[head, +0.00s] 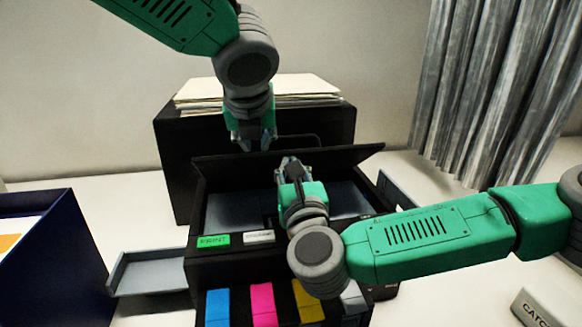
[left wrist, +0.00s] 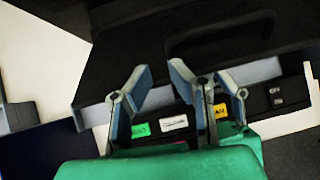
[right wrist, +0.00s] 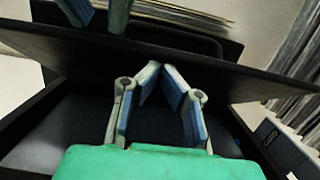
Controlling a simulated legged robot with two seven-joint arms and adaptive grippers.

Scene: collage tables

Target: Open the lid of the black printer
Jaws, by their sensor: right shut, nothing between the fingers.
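The black printer (head: 225,262) stands in the middle of the table. Its black lid (head: 340,158) is raised at a tilt, and the grey surface inside (head: 240,208) shows below it. The lid also spans the right wrist view (right wrist: 230,78), with a handle behind its edge. My left gripper (head: 252,147) hangs from above at the lid's far side, fingers apart and empty; its tips show in the left wrist view (left wrist: 160,70). My right gripper (head: 290,163) is at the lid's near side, over the opening, fingertips together and empty (right wrist: 161,68). Contact with the lid is unclear.
A black box (head: 175,165) with a stack of papers (head: 290,88) stands behind the printer. A grey tray (head: 150,272) sticks out left, beside a dark blue box (head: 60,250). Colored cartridges (head: 262,303) line the printer's front. Grey curtains (head: 490,90) hang at right.

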